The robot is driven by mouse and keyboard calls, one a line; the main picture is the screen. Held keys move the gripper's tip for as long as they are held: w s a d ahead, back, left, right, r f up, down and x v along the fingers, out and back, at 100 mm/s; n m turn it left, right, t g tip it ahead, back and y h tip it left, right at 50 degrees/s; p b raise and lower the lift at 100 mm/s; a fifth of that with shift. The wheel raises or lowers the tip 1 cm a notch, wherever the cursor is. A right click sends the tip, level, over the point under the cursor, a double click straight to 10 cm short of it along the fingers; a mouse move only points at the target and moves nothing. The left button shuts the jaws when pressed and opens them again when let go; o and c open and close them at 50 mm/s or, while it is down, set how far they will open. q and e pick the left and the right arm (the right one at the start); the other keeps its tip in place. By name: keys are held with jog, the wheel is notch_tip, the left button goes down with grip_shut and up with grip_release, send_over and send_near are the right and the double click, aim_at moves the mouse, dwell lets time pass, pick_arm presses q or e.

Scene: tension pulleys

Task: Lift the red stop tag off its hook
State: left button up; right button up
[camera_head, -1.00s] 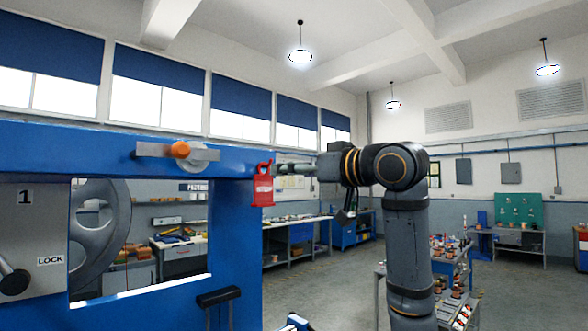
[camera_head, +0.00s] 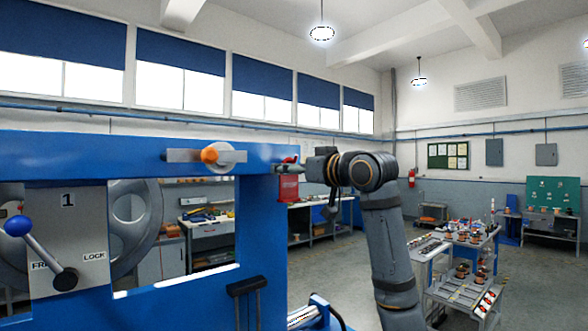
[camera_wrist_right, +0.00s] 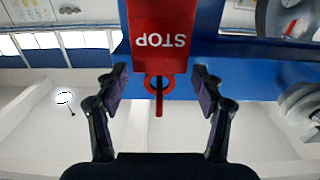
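The red stop tag (camera_head: 289,188) hangs at the right end of the blue machine frame's top beam in the head view. In the right wrist view, which is upside down, the tag (camera_wrist_right: 158,38) shows its white STOP lettering, with a red ring (camera_wrist_right: 158,84) at its top end. My right gripper (camera_wrist_right: 158,82) is open, one finger on either side of the ring, with visible gaps to both. In the head view my right gripper (camera_head: 290,167) is at the tag's top end and partly covers it. The hook is not clearly distinguishable. My left gripper is not in view.
The blue frame (camera_head: 80,150) fills the left side. It carries an orange-knobbed clamp (camera_head: 209,154) and a grey panel (camera_head: 95,215) with a blue-knobbed lever (camera_head: 42,246). A cart (camera_head: 460,265) with small parts stands behind my right arm. Open floor lies beyond.

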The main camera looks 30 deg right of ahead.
jog(key=c, duration=0.8)
jog(key=shift+r+p, duration=0.45)
jog(key=shift+c, duration=0.2)
jog(key=shift+s, duration=0.1)
jog(key=shift+s+d+r, duration=0.1)
jog(key=shift+s, duration=0.4)
jog(key=shift+s+r, duration=0.1)
jog(key=shift+s+r, duration=0.35)
jog(key=shift+s, duration=0.05)
